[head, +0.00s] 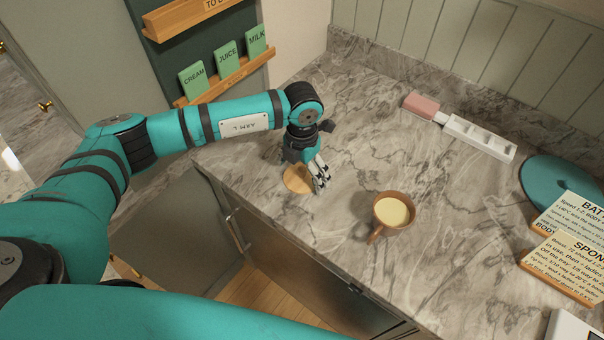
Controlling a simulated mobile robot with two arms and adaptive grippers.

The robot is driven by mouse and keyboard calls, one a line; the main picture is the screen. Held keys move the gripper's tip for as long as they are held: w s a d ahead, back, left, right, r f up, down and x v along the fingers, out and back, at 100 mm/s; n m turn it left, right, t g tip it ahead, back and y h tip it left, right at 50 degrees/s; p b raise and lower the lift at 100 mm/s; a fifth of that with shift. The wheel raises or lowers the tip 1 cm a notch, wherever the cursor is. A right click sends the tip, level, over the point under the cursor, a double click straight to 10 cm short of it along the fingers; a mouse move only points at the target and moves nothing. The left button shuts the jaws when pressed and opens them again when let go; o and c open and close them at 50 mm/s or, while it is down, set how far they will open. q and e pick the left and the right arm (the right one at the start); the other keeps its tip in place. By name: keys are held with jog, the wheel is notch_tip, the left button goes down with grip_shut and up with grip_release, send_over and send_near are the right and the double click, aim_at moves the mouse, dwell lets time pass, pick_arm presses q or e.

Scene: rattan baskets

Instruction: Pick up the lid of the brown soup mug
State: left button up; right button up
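The brown soup mug (379,229) stands upright and uncovered on the marble counter, with pale yellow soup inside and its handle toward the lower left. A round tan disc (295,183), which looks like its lid, lies on the counter to the left of the mug, near the front edge. My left gripper (320,186) points down just over the right side of this disc and partly hides it. Its fingers look close together, but I cannot tell whether they are apart or touch the disc. My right gripper is out of view.
A pink block (421,104) and a white power strip (479,136) lie toward the back wall. A teal round plate (557,184) and recipe cards (566,266) are at the right. Counter between mug and power strip is clear. A card rack (225,80) hangs behind my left arm.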

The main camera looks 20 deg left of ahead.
pick_arm(q)
jog(key=c, duration=1.2)
jog(key=shift+c, duration=0.2)
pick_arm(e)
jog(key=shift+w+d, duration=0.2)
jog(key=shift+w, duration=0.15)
pick_arm(q)
jog(key=shift+r, duration=0.1)
